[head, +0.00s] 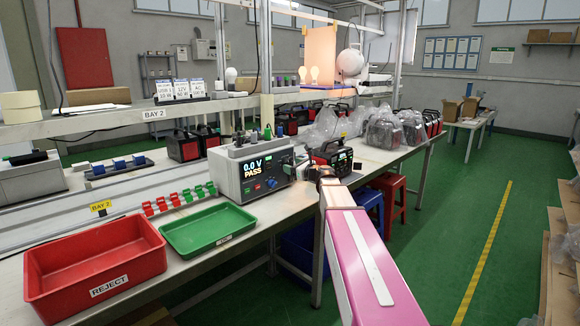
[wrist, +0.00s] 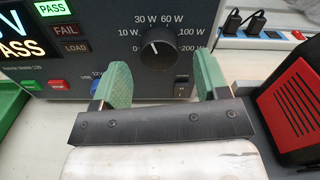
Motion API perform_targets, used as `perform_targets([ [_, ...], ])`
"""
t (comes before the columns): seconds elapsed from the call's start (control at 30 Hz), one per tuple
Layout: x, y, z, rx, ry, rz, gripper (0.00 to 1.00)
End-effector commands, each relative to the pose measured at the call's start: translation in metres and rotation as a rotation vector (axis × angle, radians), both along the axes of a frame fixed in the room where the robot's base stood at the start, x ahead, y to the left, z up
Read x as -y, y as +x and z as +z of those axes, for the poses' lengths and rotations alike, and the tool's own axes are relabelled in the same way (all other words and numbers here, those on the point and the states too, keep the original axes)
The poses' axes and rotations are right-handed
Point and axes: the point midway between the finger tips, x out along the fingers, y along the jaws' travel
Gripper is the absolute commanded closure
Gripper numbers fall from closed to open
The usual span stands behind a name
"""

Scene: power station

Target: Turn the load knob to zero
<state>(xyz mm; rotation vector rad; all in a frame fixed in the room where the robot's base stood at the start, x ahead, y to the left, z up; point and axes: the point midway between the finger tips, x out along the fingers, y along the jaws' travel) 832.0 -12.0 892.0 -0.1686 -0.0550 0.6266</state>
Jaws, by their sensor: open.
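The load knob (wrist: 157,52) is a black dial on the front of the grey tester (head: 232,182). Its printed scale runs from 0 at the lower left, through 10, 30, 60 and 100 W, to 200 W at the lower right. A pale mark shows on the upper part of the knob, but its exact setting is hard to read. My gripper (wrist: 162,82) is open and empty. Its two green fingers point at the panel, one to each side below the knob, apart from it. In the head view, my arm hides much of my gripper.
The tester display (head: 254,167) reads 0.0 V and PASS. A black-and-red unit (wrist: 292,105) stands close to the right of my gripper. A green tray (head: 208,230) and red reject bin (head: 95,262) sit left of the tester. A power strip (wrist: 265,35) lies behind.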

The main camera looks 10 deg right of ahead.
Motion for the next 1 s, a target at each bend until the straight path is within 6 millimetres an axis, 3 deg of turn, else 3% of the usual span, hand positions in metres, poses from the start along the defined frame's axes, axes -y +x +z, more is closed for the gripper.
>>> perform_targets([
  [0.2, -0.0105, 0.0153, 0.0, 0.0, 0.0, 0.0, 0.32],
  [0.53, -0.012, 0.0164, 0.0, 0.0, 0.0, 0.0, 0.32],
  [0.6, -0.012, 0.0164, -0.0001, 0.0, 0.0, 0.0, 0.55],
  [0.7, -0.0121, 0.0163, -0.0001, 0.0, 0.0, 0.0, 0.81],
  [1.0, -0.012, 0.0162, -0.0001, 0.012, -0.017, 0.0, 0.81],
])
